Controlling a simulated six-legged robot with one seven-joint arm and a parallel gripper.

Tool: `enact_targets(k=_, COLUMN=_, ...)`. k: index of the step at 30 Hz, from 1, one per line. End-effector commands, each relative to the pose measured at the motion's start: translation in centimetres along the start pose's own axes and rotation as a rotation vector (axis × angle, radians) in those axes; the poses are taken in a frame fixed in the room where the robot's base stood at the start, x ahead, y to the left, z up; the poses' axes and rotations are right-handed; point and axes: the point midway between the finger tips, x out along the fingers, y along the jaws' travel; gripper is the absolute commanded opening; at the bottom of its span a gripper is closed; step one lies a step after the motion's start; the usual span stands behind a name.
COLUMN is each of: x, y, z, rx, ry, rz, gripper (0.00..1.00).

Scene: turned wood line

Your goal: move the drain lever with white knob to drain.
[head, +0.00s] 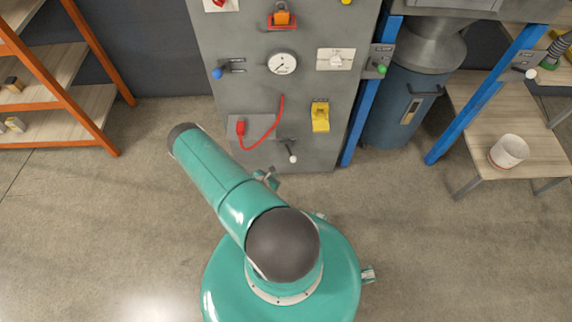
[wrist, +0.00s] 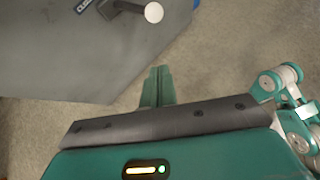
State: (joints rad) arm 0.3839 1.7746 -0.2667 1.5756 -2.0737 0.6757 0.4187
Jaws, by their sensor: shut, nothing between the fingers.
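A dark lever with a white knob (head: 292,158) sticks out low on the grey panel (head: 225,90) in the head view. In the wrist view the white knob (wrist: 153,12) is at the top edge, with its dark arm running up and left to the panel. The head view does not clearly show my gripper.
The panel also bears a blue-knobbed lever (head: 217,73), a gauge (head: 282,63), a red cable (head: 278,120) and a yellow device (head: 320,116). Another white-knobbed lever (head: 531,73) is on the right blue post. A bucket (head: 508,152) stands on the right bench. The floor is clear.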

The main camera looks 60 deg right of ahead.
Motion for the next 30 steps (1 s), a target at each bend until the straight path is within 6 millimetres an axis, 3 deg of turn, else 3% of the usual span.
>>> enact_targets(k=12, x=8.2, y=-0.1, z=0.2, rx=0.003, ry=0.000, rz=-0.003, gripper=0.00)
enact_targets(k=19, x=9.9, y=0.2, z=3.0, rx=0.001, ry=0.000, rz=0.000, gripper=0.00)
enact_targets(k=30, x=10.2, y=0.2, z=3.4, rx=-0.001, ry=0.001, rz=0.000, gripper=0.00)
